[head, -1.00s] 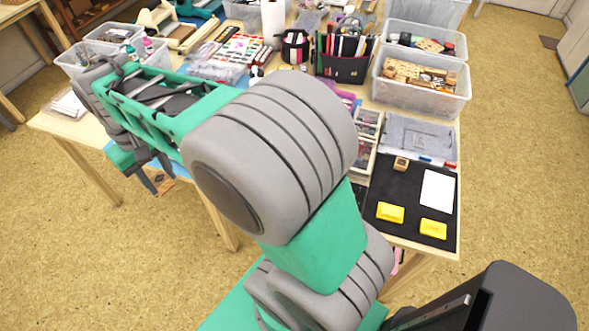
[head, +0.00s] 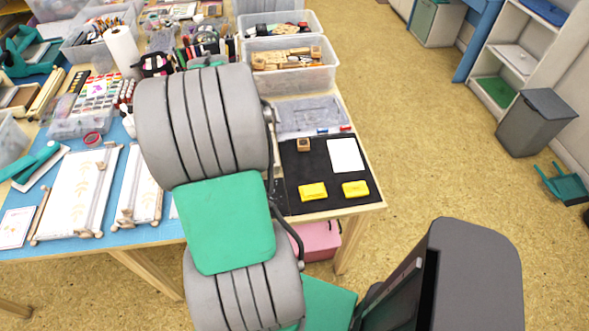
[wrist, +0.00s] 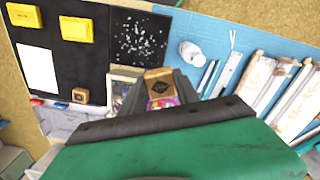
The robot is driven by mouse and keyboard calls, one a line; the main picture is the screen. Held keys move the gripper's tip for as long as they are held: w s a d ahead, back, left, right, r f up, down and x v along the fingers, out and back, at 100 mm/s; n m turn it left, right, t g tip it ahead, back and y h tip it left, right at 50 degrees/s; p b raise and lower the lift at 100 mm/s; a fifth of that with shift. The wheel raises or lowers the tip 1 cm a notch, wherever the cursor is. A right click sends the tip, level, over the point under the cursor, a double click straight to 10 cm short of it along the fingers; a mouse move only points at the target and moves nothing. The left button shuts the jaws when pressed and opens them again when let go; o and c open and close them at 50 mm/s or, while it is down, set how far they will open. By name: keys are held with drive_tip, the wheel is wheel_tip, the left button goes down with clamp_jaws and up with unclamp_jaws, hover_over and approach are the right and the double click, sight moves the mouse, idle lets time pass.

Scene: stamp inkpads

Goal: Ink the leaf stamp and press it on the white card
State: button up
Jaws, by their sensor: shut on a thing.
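My gripper (wrist: 158,84) shows in the wrist view, its dark fingers shut on a small wooden stamp block (wrist: 159,75) with a dark mark on the face I see. I cannot make out whether the mark is a leaf. In the head view my arm hides the gripper and the block. The white card (head: 346,155) lies on the black mat (head: 320,180), and also shows in the wrist view (wrist: 38,68). Two yellow inkpads, one on the left (head: 313,192) and one on the right (head: 355,189), lie in front of it. A second wooden stamp (head: 303,145) sits left of the card.
A grey translucent case (head: 305,115) and filled clear bins (head: 290,75) stand behind the mat. A white bottle (wrist: 190,52) lies on blue in the wrist view. A pink box (head: 318,240) is under the table.

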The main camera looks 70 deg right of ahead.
drive_tip(key=s+d+f+m, duration=0.1)
drive_tip(key=s+d+f, duration=0.15)
drive_tip(key=s, duration=0.25)
drive_tip(key=s+d+f+m, duration=0.1)
drive_tip(key=s+d, duration=0.2)
drive_tip(key=s, duration=0.3)
drive_tip(key=m+b, duration=0.1)
drive_tip(key=m, duration=0.1)
approach(313, 191)
drive_tip(key=shift+f+b, duration=2.2)
drive_tip(key=shift+f, duration=0.25)
drive_tip(key=shift+f+b, duration=0.3)
drive_tip(key=shift+f, duration=0.3)
drive_tip(key=shift+r, duration=0.1)
drive_tip(key=shift+r+p, duration=0.5)
drive_tip(key=shift+r, duration=0.05)
drive_tip(key=shift+r+p, duration=2.05)
drive_tip(key=shift+r, duration=0.7)
